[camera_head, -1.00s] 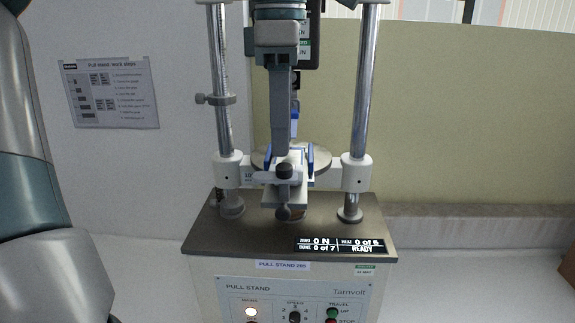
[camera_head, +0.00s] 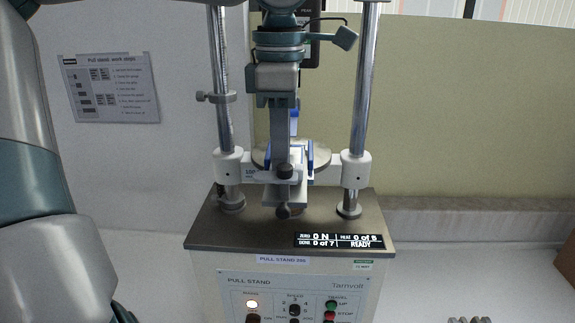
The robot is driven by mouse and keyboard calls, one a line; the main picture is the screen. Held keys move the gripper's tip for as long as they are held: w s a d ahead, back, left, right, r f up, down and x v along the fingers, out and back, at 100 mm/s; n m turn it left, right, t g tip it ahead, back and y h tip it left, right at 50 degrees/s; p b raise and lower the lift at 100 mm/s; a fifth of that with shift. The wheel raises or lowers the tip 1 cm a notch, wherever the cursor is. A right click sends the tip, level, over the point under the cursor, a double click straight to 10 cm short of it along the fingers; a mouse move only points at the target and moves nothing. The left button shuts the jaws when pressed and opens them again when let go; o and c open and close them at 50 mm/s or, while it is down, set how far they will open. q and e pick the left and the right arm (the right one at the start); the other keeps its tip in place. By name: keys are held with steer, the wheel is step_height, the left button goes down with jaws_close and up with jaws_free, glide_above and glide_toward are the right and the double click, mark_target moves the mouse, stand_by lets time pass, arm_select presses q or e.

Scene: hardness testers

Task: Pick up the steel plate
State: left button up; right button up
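A round grey metal disc (camera_head: 321,156) shows in the pull stand, partly hidden behind my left gripper. I cannot tell whether it is the steel plate, and no separate plate shows clearly. In front of the disc is a white clamp-like fixture with blue side pieces (camera_head: 309,158) and a black knob (camera_head: 285,171). My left gripper (camera_head: 282,160) hangs down from the top over this fixture, seen edge-on. One finger hides the other, so its opening and any contact are hidden. My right gripper is not in view.
The pull stand (camera_head: 215,235) has two upright metal posts (camera_head: 366,90) flanking my gripper. Its display (camera_head: 345,241) reads 0 N and READY. Small metal pieces (camera_head: 470,320) lie at the bottom right edge. A brown box edge (camera_head: 572,262) shows at far right. The white surface beside the stand is mostly clear.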

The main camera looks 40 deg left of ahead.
arm_select(q)
steer(key=shift+r, duration=0.1)
jaws_close()
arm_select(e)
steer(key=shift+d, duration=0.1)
